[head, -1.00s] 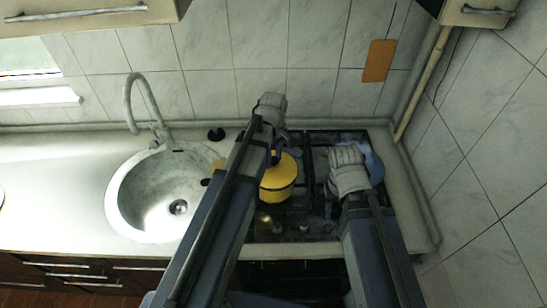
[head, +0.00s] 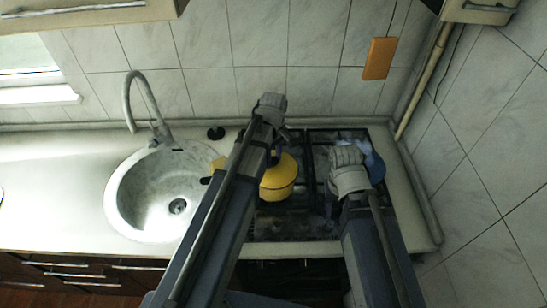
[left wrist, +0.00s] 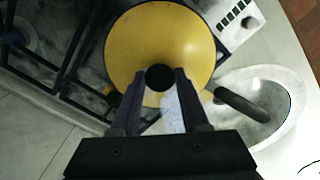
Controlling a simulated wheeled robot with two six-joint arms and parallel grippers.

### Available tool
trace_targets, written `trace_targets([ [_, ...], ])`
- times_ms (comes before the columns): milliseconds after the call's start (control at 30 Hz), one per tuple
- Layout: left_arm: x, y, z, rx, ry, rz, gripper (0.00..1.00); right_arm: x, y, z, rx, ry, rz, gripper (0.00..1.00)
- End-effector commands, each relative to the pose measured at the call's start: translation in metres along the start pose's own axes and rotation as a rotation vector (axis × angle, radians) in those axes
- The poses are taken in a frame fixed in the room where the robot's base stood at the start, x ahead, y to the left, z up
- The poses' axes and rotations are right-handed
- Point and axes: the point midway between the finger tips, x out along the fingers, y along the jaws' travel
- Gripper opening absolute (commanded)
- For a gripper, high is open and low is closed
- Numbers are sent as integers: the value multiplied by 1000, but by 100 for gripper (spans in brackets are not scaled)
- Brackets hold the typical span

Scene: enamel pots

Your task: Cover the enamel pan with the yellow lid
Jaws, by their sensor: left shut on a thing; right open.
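The round yellow lid (left wrist: 160,35) with a black knob (left wrist: 160,77) fills the middle of the left wrist view. My left gripper (left wrist: 157,76) is shut on the knob. A dark handle (left wrist: 242,104) sticks out from under the lid towards the sink; it seems to be the pan's. The pan's body is mostly hidden there. In the head view the yellow lid and pan (head: 279,180) show as one shape beside my left arm, over the stove; I cannot tell whether the lid touches the rim. My right gripper (head: 348,175) is open, its fingers largely hidden.
The black stove (head: 300,228) lies under both arms. A blue thing (head: 375,165) stands just behind my right gripper. The white sink (head: 125,200) and tap (head: 130,100) are at left. A tiled wall closes the right.

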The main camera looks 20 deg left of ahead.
Motion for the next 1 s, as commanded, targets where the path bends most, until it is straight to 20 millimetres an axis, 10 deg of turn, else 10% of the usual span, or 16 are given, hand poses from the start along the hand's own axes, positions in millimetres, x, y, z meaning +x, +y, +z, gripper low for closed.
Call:
trace_targets([
  [333, 0, 0, 0, 0, 0, 0, 80, 0, 0, 0, 0, 0, 0, 50],
  [1000, -31, 0, 0, 0, 0, 0, 80, -31, 3, 2, 6, 0, -1, 50],
])
